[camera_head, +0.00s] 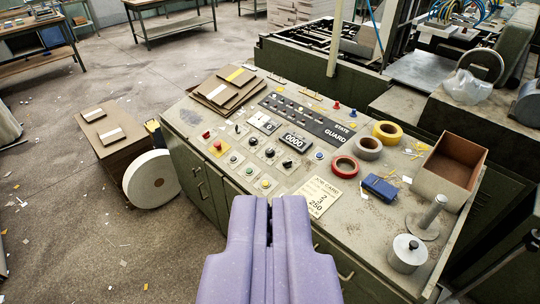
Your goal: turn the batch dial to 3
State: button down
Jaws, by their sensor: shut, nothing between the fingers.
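My gripper (270,204) is in the lower middle of the view, its two purple fingers shut and empty. It points at the near edge of a grey-green control console (385,235). The console top carries a panel of buttons and several black knobs. One black knob (287,163) sits just below a counter reading 0000 (295,141); another black knob (269,152) is to its left. I cannot tell which knob is the batch dial, and their markings are too small to read. A paper job card (318,196) lies near the fingertips and shows lines with 2, 3 and 250.
Tape rolls (345,167), a blue box (380,188), an open brown box (450,168), a metal spindle (425,220) and a metal canister (407,254) crowd the console's right side. Brown boards (224,88) lie at the back left. A white roll (151,180) stands on the floor.

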aim_at(269, 153)
jog(key=i+j+z, duration=0.1)
jog(key=i, duration=0.35)
jog(key=i+j, duration=0.25)
jog(key=i, duration=0.25)
jog(key=i+j+z, duration=0.15)
jog(key=i, duration=0.3)
jog(key=i+j, duration=0.25)
jog(key=i, duration=0.2)
jog(key=i+j+z, duration=0.15)
jog(key=i, duration=0.35)
jog(key=j, duration=0.1)
